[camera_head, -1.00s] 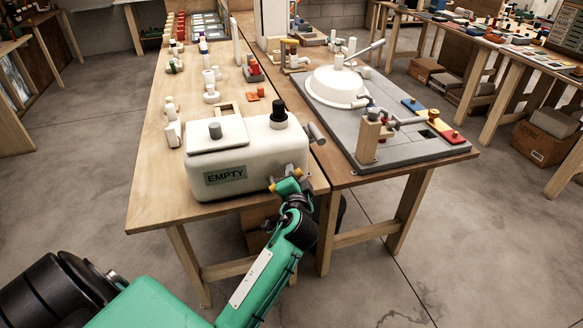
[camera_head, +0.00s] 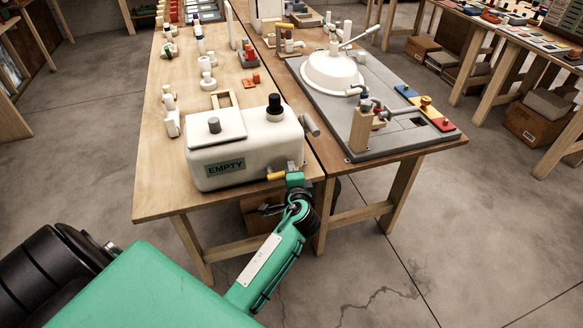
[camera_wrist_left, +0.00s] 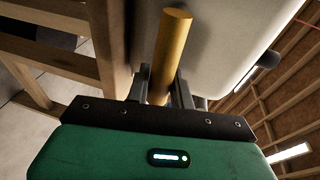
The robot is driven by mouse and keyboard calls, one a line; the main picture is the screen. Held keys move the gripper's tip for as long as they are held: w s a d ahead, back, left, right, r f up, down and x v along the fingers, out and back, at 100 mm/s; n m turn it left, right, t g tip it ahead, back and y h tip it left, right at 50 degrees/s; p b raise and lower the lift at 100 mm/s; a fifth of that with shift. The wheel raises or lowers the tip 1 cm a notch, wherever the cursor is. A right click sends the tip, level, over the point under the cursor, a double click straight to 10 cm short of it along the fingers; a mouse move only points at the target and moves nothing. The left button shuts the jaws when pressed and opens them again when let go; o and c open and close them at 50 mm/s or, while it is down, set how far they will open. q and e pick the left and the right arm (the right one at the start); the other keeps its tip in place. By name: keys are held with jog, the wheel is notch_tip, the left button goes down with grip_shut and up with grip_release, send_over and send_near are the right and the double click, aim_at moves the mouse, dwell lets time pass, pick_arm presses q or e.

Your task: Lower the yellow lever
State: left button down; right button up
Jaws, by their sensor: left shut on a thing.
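The white tank (camera_head: 250,150) marked "EMPTY" stands at the front edge of the wooden table. The yellow lever (camera_head: 276,176) sticks out low on its front face, near the right corner. It lies about level in the head view. My left gripper (camera_head: 290,178) is at the lever's right end. In the left wrist view the yellow lever (camera_wrist_left: 172,50) runs up between the two dark fingers of my left gripper (camera_wrist_left: 162,88), which are shut on it. My right gripper is in neither view.
A grey handle (camera_head: 309,125) juts from the tank's right side. A second table (camera_head: 415,158) to the right carries a grey board with a white dome (camera_head: 332,72). Several small white fittings stand behind the tank. The floor in front of the tables is clear.

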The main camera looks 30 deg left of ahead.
pick_arm(q)
jog(key=shift+f, duration=0.15)
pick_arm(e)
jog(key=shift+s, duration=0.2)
pick_arm(q)
jog(key=c, duration=1.2)
grip_release()
jog(key=shift+c, duration=0.2)
jog(key=b+v, duration=0.2)
jog(key=v, duration=1.1)
jog(key=shift+s+d, duration=0.25)
jog(key=shift+d, duration=0.05)
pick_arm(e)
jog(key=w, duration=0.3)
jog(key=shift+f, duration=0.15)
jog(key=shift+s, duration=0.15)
